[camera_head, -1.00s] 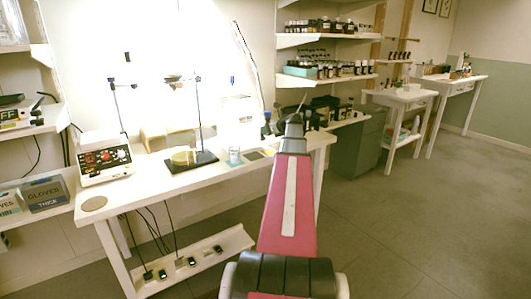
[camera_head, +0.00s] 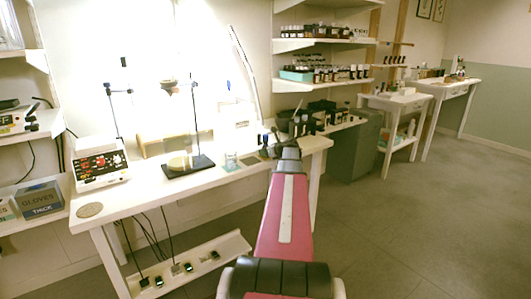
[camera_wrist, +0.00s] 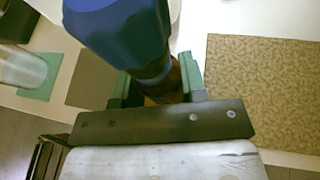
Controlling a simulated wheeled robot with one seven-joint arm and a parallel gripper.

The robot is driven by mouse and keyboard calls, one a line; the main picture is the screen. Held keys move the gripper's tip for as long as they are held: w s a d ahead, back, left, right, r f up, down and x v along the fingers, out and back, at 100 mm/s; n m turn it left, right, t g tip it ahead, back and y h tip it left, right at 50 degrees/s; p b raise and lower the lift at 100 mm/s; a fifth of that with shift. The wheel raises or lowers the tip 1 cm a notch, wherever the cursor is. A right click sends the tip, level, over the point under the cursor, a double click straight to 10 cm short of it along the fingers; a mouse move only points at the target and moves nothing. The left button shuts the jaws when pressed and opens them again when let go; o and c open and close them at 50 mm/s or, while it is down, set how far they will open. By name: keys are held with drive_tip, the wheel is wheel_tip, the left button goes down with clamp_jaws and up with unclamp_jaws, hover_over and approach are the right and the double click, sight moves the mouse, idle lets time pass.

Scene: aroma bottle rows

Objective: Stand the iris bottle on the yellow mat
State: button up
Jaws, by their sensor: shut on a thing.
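In the wrist view, my gripper (camera_wrist: 156,84) has green fingers closed around the amber neck or body of a bottle with a large dark blue cap (camera_wrist: 118,30). No label shows, so I cannot read whether it is iris. The cap hides much of the bottle. A speckled tan-yellow mat (camera_wrist: 262,90) lies to the right of the gripper, apart from the bottle in the picture. In the head view, my gripper (camera_head: 287,141) is over the right end of the white table, small and partly hidden by my arm.
A grey mat (camera_wrist: 92,78), a teal mat (camera_wrist: 42,82) and a clear beaker (camera_wrist: 22,68) are left of the bottle. On the white table (camera_head: 130,192) stand a white device (camera_head: 100,163) and a dark-based stand (camera_head: 190,166). Shelves of bottles (camera_head: 325,73) are behind, right.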

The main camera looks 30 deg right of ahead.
drive_tip(key=o, duration=0.9)
drive_tip(key=shift+f, duration=0.1)
drive_tip(key=shift+o, duration=0.2)
drive_tip(key=shift+r, duration=0.2)
drive_tip(key=v, duration=1.2)
